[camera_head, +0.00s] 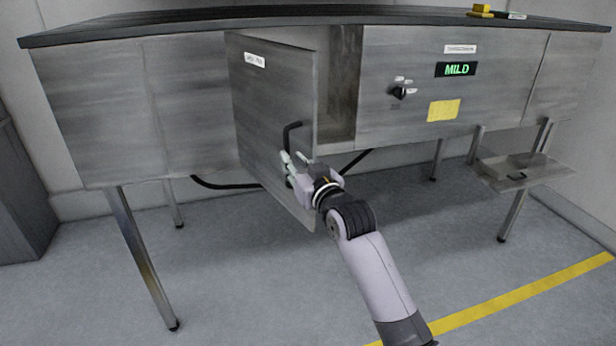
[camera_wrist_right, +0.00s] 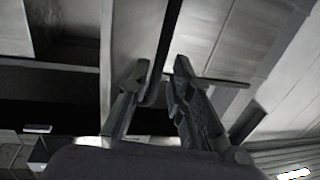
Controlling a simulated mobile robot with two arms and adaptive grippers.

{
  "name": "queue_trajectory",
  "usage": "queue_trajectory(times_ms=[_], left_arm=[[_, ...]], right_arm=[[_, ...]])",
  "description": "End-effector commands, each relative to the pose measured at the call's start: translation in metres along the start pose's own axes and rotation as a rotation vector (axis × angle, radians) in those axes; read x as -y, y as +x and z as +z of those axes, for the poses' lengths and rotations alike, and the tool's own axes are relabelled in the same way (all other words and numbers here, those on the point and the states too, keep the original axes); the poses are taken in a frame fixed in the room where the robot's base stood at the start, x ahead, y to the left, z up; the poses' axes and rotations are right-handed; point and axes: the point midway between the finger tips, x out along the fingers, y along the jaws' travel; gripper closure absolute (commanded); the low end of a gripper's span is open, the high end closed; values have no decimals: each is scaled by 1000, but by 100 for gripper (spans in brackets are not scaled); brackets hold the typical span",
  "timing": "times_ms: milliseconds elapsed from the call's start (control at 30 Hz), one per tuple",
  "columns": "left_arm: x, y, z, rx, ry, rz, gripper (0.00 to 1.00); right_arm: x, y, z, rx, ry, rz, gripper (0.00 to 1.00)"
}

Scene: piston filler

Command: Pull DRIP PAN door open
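The DRIP PAN door (camera_head: 272,110) is a grey metal panel swung out from the cabinet front, with a small white label (camera_head: 254,60) too small to read clearly. A dark bar handle (camera_head: 291,134) stands on its face. My right gripper (camera_head: 291,160) is at the handle's lower part. In the right wrist view the fingers (camera_wrist_right: 160,82) stand apart on either side of the dark handle (camera_wrist_right: 170,35), with some gap showing. My left gripper is in neither view.
The opening (camera_head: 344,85) shows behind the door. To its right are a knob (camera_head: 400,91), a green MILD display (camera_head: 457,69) and a yellow note (camera_head: 443,110). A metal shelf (camera_head: 535,177) juts out at right. Table legs (camera_head: 143,262) stand below; the floor in front is clear.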

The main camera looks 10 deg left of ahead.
Motion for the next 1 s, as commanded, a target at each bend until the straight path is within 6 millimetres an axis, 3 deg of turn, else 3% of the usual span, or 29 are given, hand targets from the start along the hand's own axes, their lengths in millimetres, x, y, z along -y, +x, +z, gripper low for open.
queue_trajectory(times_ms=[200, 433, 867, 967, 1000], left_arm=[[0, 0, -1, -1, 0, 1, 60], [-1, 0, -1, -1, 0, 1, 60], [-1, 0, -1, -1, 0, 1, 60], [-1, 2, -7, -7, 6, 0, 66], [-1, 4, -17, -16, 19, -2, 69]], right_arm=[[0, -36, 1, 0, 0, 0, 80], [1, -64, 0, 0, -1, 0, 80], [1, -72, 0, 0, -1, -1, 80], [-1, -72, 6, 7, 1, 2, 80], [-3, -72, 16, 19, 5, 8, 80]])
